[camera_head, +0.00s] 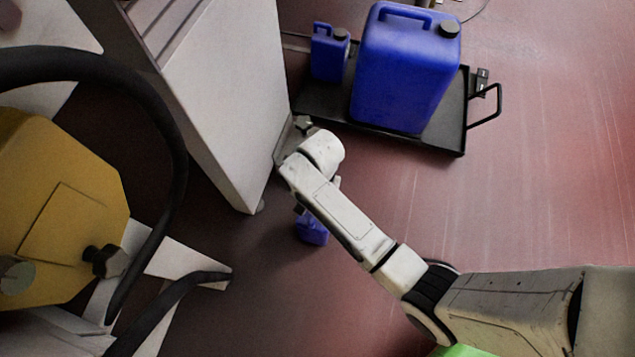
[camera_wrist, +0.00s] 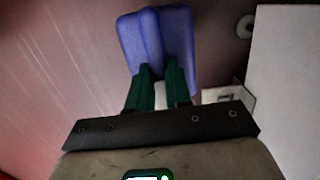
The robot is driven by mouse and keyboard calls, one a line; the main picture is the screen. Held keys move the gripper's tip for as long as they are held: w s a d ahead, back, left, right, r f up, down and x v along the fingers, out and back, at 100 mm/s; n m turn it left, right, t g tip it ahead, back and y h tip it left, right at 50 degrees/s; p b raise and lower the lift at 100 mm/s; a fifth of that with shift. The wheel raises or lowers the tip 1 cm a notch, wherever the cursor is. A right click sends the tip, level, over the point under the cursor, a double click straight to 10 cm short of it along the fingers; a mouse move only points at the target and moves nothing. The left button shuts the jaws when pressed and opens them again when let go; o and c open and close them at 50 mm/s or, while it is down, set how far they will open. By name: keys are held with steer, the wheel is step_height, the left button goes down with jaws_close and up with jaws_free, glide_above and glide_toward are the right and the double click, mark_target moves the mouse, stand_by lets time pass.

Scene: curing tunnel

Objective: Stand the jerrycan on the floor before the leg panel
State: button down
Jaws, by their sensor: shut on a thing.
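A small blue jerrycan (camera_head: 312,229) shows below my forearm in the head view, low over the floor or on it; I cannot tell which. In the wrist view the blue jerrycan (camera_wrist: 140,38) lies between the green fingers of my gripper (camera_wrist: 160,78), which are shut on it. My arm hides its upper part and the gripper in the head view. The white leg panel (camera_head: 222,95) stands just left of and behind the jerrycan in the head view. It also shows at the right in the wrist view (camera_wrist: 290,70).
A black platform trolley (camera_head: 325,107) behind carries a large blue jerrycan (camera_head: 405,70) and a small one (camera_head: 328,52). A yellow machine (camera_head: 60,210) with a black hose (camera_head: 165,130) and white legs stands at the left. Red floor (camera_head: 540,180) is clear at the right.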

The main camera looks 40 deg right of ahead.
steer(key=shift+f+b, duration=0.55)
steer(key=shift+f, duration=1.05)
steer(key=c, duration=1.1)
jaws_free()
steer(key=shift+o, duration=0.2)
step_height(320, 180, up, 12)
steer(key=d+p, duration=0.1)
steer(key=p, duration=0.5)
steer(key=s+d+r+n, duration=0.2)
steer(key=s+n, duration=0.1)
steer(key=s, duration=0.2)
steer(key=s+d+r+n+t+h, duration=0.1)
steer(key=s+d+r+n, duration=0.1)
steer(key=s, duration=0.4)
steer(key=s+d+r+n, duration=0.2)
steer(key=s+r+n, duration=0.2)
steer(key=s+n, duration=0.1)
steer(key=shift+s+d+t, duration=0.3)
steer(key=shift+s+t, duration=0.05)
steer(key=shift+t, duration=0.05)
